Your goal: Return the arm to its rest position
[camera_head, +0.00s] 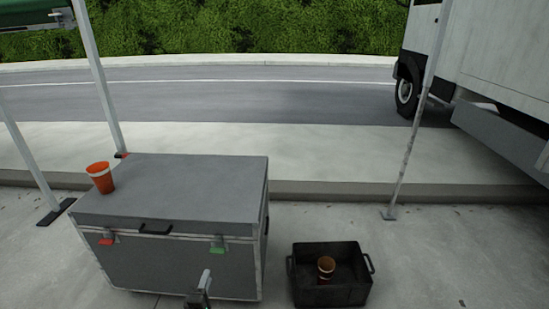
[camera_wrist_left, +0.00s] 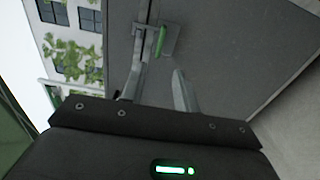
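My left gripper (camera_head: 203,288) shows at the bottom of the head view, in front of the grey case. In the left wrist view its two fingers (camera_wrist_left: 156,84) are apart with nothing held between them. The case's grey side and a green latch lie beyond the fingertips. My right gripper is in neither view.
The grey case (camera_head: 180,185) carries an orange cup (camera_head: 101,178) at its left end. A black crate (camera_head: 331,294) on the ground to the right holds another orange-brown cup (camera_head: 326,266). Thin poles (camera_head: 406,160) stand around, and a truck (camera_head: 500,70) is at right.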

